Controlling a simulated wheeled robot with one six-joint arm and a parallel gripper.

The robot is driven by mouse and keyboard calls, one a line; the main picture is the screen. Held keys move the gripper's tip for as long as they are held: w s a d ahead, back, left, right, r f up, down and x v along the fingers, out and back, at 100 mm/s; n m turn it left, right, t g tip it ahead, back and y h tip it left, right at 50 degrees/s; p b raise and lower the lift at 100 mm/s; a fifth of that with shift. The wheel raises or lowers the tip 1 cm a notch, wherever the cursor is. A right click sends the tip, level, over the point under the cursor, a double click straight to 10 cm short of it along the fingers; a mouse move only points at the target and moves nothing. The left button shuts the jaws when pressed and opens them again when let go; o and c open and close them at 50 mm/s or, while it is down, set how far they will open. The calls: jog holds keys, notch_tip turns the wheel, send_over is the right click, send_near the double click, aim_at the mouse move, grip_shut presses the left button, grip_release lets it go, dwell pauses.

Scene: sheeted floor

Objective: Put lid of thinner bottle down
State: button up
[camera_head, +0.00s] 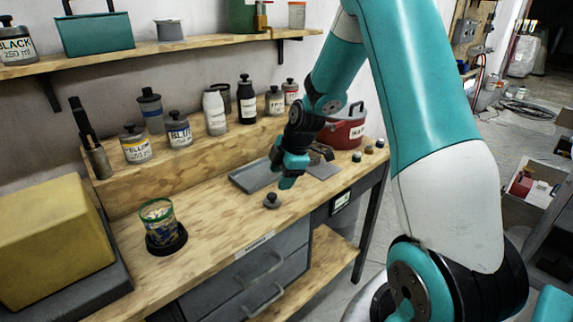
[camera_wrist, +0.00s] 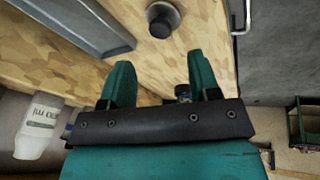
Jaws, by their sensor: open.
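A dark round lid with a raised knob (camera_head: 271,201) rests on the wooden workbench near its front edge. It also shows at the top of the wrist view (camera_wrist: 163,19). My gripper (camera_head: 288,178) is above the bench, a little behind and right of the lid in the head view. In the wrist view the two teal fingers of my gripper (camera_wrist: 160,78) are apart with nothing between them, and the lid lies beyond them. A white bottle (camera_head: 214,113) stands on the raised ledge; a white bottle also shows in the wrist view (camera_wrist: 40,126). Its label is too small to read surely.
A grey metal tray (camera_head: 252,180) lies behind the lid. A jar with a green rim (camera_head: 158,215) stands on a black base to the left. A red container (camera_head: 345,130) is at the back right. Several paint bottles line the ledge. Bench space around the lid is clear.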

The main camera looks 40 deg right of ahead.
jog(key=s+a+r+m+g+y, duration=0.1)
jog(key=s+a+r+m, duration=0.1)
jog(key=s+a+r, duration=0.5)
jog(key=s+a+r+m+y, duration=0.1)
jog(key=s+a+r, duration=0.3)
jog(key=a, duration=0.5)
jog(key=s+a+r+m+g, duration=0.1)
jog(key=s+a+r+m, duration=0.1)
jog(key=s+a, duration=0.3)
jog(key=s+a+r+m+g, duration=0.1)
jog(key=s+a, duration=0.3)
jog(key=s, duration=0.5)
jog(key=shift+s+a+r+m, duration=0.3)
jog(key=shift+a+r+m, duration=0.15)
jog(key=shift+m, duration=0.25)
